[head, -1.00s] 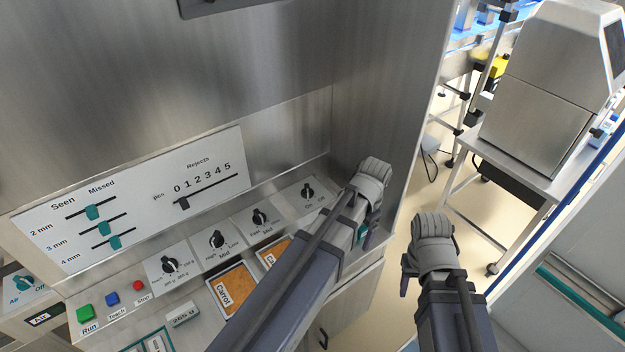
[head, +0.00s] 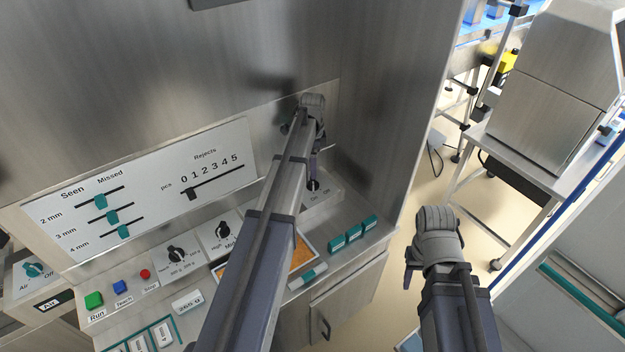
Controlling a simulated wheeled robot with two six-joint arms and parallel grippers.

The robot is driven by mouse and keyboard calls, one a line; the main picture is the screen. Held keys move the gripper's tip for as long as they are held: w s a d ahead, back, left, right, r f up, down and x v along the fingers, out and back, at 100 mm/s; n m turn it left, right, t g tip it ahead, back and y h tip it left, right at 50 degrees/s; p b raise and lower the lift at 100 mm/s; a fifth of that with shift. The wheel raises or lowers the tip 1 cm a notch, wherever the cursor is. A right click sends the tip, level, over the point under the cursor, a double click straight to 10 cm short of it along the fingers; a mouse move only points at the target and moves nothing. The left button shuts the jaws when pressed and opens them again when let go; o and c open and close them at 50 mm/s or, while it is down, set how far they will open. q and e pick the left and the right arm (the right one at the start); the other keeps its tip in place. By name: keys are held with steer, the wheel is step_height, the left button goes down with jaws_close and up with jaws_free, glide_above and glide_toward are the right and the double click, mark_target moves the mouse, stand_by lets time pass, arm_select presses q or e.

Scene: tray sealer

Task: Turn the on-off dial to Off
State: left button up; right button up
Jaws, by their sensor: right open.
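The on-off dial (head: 313,185) is a small black knob on a pale plate at the right end of the sloped panel, with On and Off lettered below it. My arm covers part of the plate, and I cannot tell which way the knob points. My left gripper (head: 314,168) is over this dial, its fingers pointing down close above the knob. I cannot tell whether they touch it or how wide they are. My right gripper (head: 412,257) is open, off to the right, away from the panel and seen mostly from behind.
More black knobs (head: 176,254) sit left along the panel, with green, blue and red buttons (head: 145,274). A teal Air dial (head: 33,270) is at far left. Teal-edged blocks (head: 353,233) lie on the ledge. The steel wall (head: 385,110) rises close behind my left gripper.

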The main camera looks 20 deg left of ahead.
mark_target(313, 183)
arm_select(q)
step_height(313, 183, down, 7)
steer(key=b, duration=0.6)
steer(key=shift+r, duration=0.15)
steer(key=shift+c, duration=0.4)
steer(key=c, duration=1.3)
steer(key=n, duration=0.5)
steer(key=shift+n, duration=0.4)
steer(key=n, duration=0.5)
steer(key=shift+d+n, duration=0.1)
steer(key=shift+n, duration=0.3)
